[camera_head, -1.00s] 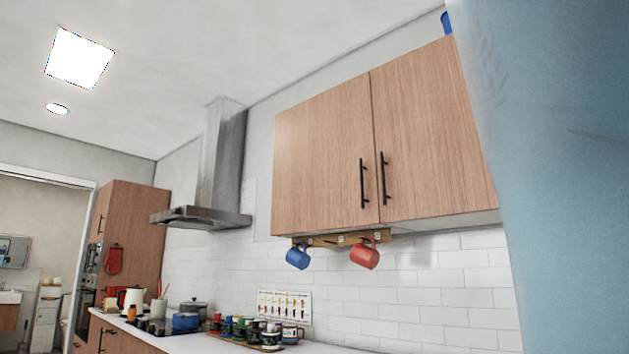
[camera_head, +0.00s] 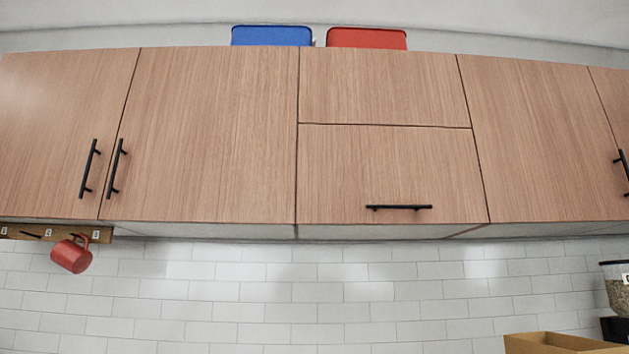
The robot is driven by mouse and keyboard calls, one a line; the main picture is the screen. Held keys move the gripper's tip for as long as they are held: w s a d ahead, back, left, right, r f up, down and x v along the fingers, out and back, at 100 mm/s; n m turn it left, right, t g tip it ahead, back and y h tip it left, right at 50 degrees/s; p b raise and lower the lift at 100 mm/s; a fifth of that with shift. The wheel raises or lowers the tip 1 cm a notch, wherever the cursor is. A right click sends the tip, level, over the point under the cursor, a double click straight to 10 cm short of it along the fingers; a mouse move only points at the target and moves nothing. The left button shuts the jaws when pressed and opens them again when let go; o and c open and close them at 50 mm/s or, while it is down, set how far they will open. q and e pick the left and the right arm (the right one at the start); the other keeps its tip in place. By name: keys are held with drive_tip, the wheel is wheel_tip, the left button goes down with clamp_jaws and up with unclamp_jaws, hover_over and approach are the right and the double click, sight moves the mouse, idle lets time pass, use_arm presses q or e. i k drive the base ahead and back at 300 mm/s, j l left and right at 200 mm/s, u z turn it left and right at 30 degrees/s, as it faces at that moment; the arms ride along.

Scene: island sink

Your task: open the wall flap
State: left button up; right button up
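The wall flap (camera_head: 390,165) is a wood-grain panel in the middle of the row of wall cabinets. It is closed, flush with the panels around it. Its black horizontal bar handle (camera_head: 398,207) sits near its lower edge. A separate plain panel (camera_head: 383,88) is directly above it. Neither of my grippers shows in the head view.
Tall cabinet doors with vertical black handles (camera_head: 89,168) flank the flap. A red mug (camera_head: 71,255) hangs from a rail (camera_head: 100,235) at lower left. Blue (camera_head: 271,36) and red (camera_head: 367,39) boxes stand on top. A cardboard box (camera_head: 560,343) and a container (camera_head: 615,288) are at lower right.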

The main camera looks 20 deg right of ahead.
sight(347, 174)
drive_tip(key=z, duration=1.1)
